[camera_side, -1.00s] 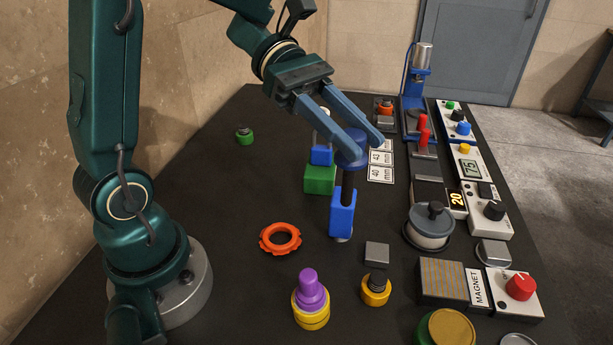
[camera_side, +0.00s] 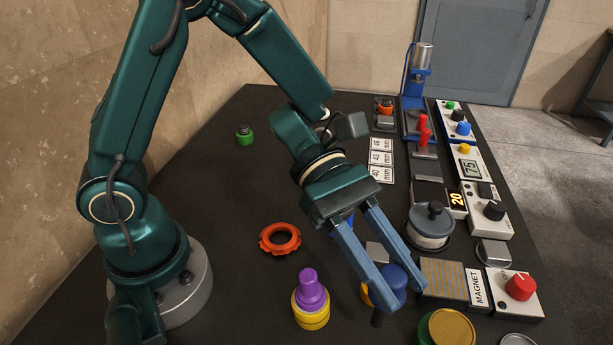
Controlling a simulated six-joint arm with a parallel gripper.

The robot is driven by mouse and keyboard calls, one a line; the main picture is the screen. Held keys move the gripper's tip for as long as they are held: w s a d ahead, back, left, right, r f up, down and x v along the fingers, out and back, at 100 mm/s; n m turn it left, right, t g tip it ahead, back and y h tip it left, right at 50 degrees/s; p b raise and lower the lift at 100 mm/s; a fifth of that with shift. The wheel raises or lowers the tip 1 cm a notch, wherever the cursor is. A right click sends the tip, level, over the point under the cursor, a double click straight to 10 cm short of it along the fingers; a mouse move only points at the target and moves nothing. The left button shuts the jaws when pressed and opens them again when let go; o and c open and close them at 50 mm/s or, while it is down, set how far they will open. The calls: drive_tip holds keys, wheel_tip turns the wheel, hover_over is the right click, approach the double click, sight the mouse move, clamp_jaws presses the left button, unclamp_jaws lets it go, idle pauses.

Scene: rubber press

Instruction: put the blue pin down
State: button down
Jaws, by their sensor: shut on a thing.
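My gripper (camera_side: 395,292) is shut on the blue pin (camera_side: 392,283), with a finger on either side of its round blue head. The pin is in front of a yellow ring piece (camera_side: 366,295) with a silver block (camera_side: 377,252), both partly hidden by my gripper. A blue block (camera_side: 341,221) shows only in part between the fingers.
A purple and yellow stack (camera_side: 311,300) stands left of the pin. The striped magnet block (camera_side: 443,280) is close on the right, and a gold-topped round piece (camera_side: 452,328) at the front right. An orange ring (camera_side: 280,239) lies farther back left. The table's left part is mostly clear.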

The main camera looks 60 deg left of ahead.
drive_tip(key=shift+f, duration=2)
drive_tip(key=c, duration=0.5)
unclamp_jaws()
drive_tip(key=shift+f, duration=0.1)
drive_tip(key=shift+c, duration=0.2)
